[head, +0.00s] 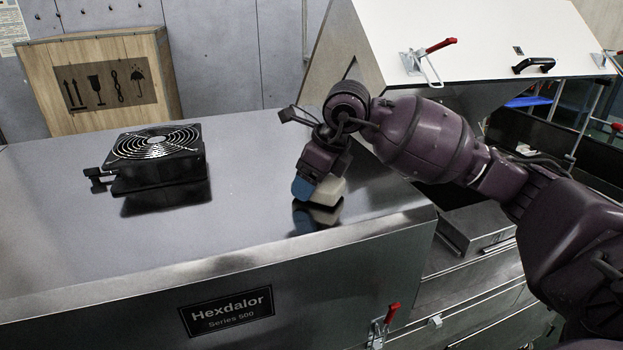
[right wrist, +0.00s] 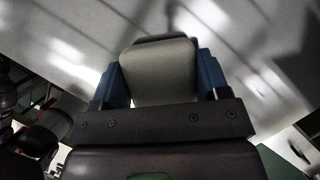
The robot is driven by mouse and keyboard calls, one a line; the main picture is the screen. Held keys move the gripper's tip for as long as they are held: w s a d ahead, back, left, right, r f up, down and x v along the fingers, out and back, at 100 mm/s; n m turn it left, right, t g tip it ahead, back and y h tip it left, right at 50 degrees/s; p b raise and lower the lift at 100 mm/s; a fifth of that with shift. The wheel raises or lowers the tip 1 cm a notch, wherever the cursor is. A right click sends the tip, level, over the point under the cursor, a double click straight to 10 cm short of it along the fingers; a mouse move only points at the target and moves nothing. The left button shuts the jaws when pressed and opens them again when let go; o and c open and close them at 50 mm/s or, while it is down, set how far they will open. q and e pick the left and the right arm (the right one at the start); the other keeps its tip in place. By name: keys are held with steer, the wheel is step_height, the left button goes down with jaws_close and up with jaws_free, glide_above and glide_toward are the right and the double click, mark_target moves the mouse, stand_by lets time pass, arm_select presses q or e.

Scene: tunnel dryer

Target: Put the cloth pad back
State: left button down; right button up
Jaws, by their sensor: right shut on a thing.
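The cloth pad (head: 328,191) is a pale, cream-coloured block at the right part of the dryer's steel top (head: 250,215). My right gripper (head: 315,190) is shut on it, with a blue finger showing on its left side. In the right wrist view the pad (right wrist: 160,72) sits between the two blue fingers of the right gripper (right wrist: 161,80). The pad is at or just above the steel top, with its reflection right below; I cannot tell whether it touches. My left gripper is not in view.
A black fan with a round grille (head: 157,142) stands on the steel top at the left. A wooden crate (head: 105,85) is behind it. A raised white lid (head: 490,40) with red-handled clamps is at the back right. The top between fan and pad is clear.

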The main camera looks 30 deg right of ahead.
mark_target(334, 183)
steer(key=shift+f, duration=0.1)
steer(key=shift+f, duration=0.1)
steer(key=o, duration=0.9)
steer(key=shift+r, duration=0.4)
steer(key=b+v, duration=0.1)
steer(key=v, duration=0.9)
steer(key=shift+s, duration=0.1)
steer(key=shift+v, duration=0.75)
